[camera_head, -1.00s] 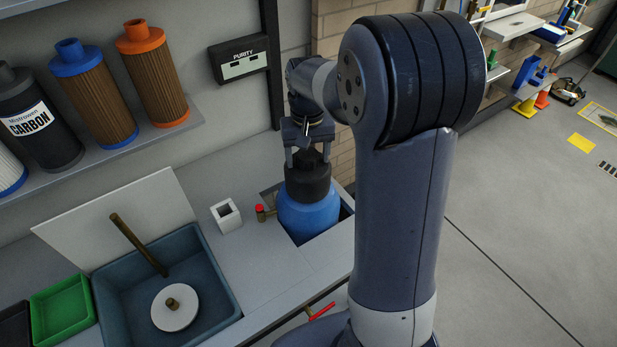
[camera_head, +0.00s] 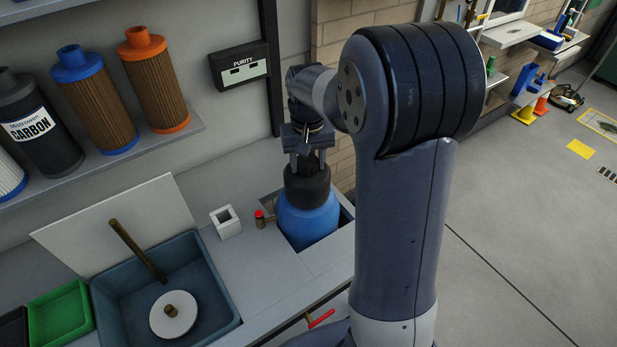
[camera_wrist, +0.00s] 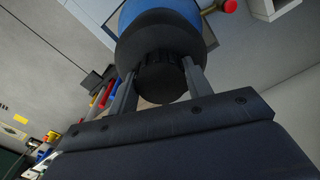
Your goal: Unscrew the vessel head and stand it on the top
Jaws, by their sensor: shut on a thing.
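The vessel is a blue cylinder (camera_head: 306,221) standing in a square opening in the bench top. The black vessel head (camera_head: 307,187) sits on it, with a narrower ribbed knob on top. My gripper (camera_head: 307,164) comes from above, its two fingers on either side of the knob. In the wrist view my gripper (camera_wrist: 160,88) is shut on the black head (camera_wrist: 160,50), with the blue body (camera_wrist: 160,12) beyond it. I cannot tell whether the head is still threaded to the vessel.
A red-handled valve (camera_head: 260,219) and a small white square holder (camera_head: 225,222) stand left of the vessel. A blue-grey sink (camera_head: 215,295) with a brown tap lies further left, next to a green tray (camera_head: 60,315). Filter cartridges (camera_head: 152,80) stand on a wall shelf.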

